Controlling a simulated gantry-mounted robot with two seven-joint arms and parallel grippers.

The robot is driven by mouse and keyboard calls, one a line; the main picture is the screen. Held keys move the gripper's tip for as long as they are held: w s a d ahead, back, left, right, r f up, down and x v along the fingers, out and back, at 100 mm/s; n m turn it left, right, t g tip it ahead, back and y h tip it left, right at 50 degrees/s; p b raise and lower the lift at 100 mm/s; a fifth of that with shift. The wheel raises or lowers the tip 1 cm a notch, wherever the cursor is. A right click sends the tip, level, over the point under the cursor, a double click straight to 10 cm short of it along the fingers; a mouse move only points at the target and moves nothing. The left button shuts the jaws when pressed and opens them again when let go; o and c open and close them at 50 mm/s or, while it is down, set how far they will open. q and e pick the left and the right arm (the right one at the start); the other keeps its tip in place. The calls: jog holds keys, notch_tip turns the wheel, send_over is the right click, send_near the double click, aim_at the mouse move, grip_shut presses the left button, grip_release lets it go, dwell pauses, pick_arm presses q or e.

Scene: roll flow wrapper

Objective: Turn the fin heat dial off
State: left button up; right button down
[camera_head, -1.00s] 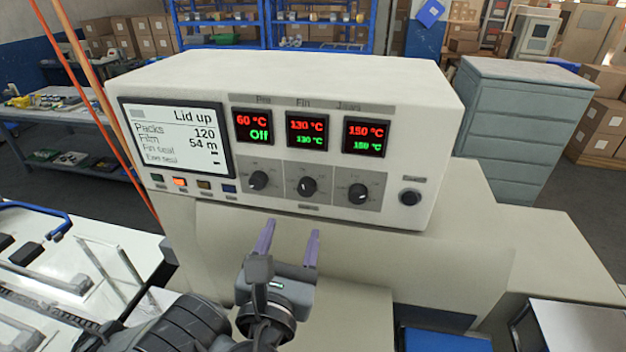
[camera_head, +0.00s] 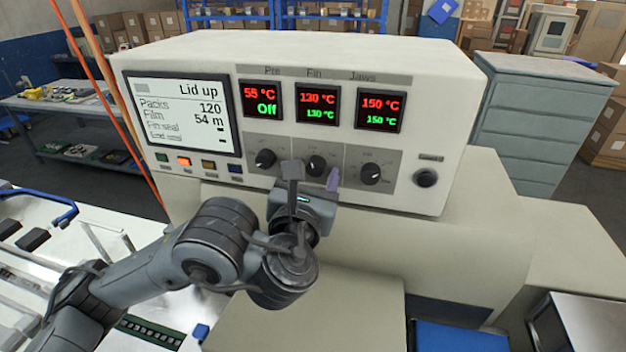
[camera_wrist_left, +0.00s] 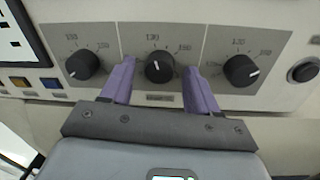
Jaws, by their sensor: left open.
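The fin heat dial (camera_head: 316,165) is the black middle knob of three on the control panel. It also shows in the left wrist view (camera_wrist_left: 159,69), with its white mark pointing up and slightly left, near 130. The fin display (camera_head: 318,104) reads 130 °C in red and 130 °C in green. My left gripper (camera_head: 312,178) is open in front of this dial. In the left wrist view its two purple fingers (camera_wrist_left: 160,88) stand on either side of the dial, apart from it as far as I can tell. My right gripper is not in view.
The Pre dial (camera_head: 265,159) and Jaws dial (camera_head: 370,173) flank the fin dial closely. The Pre display (camera_head: 261,100) reads 55 °C and Off; the Jaws display (camera_head: 380,110) reads 150 °C. A round black button (camera_head: 426,178) sits at right. The screen (camera_head: 182,113) says Lid up.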

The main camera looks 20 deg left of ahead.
pick_arm(q)
jog(key=shift+w, duration=0.15)
jog(key=shift+c, duration=0.2)
jog(key=c, duration=1)
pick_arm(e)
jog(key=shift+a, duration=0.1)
pick_arm(q)
jog(key=shift+n, duration=0.3)
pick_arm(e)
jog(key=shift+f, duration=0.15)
